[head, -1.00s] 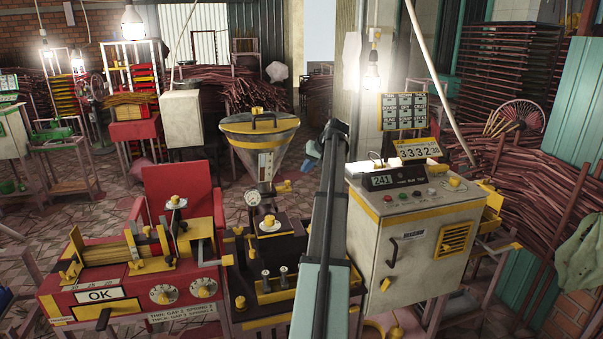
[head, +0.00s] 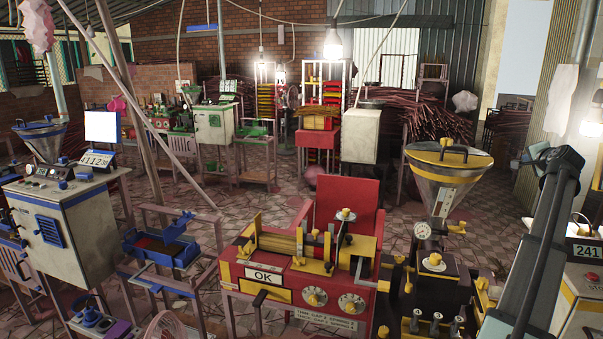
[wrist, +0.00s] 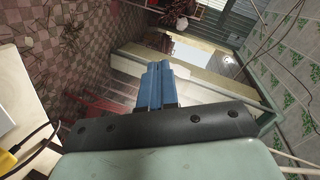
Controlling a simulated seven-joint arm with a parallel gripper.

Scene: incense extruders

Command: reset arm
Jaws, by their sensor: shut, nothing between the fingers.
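My gripper (wrist: 157,68) shows in the wrist view as two blue fingers pressed together, with nothing between them. It hangs free in the air and touches nothing that I can see. Behind it lie a checkered tile floor and a pale pillar. In the head view my arm (head: 545,235) rises at the right side, in front of the extruder area. Its fingers are not clear there.
A red machine (head: 300,290) with an OK sign stands left of my arm. A steel funnel (head: 448,185) with a yellow rim stands close beside the arm. A white cabinet (head: 590,300) is at the right edge. Tiled floor (head: 270,205) is open further back.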

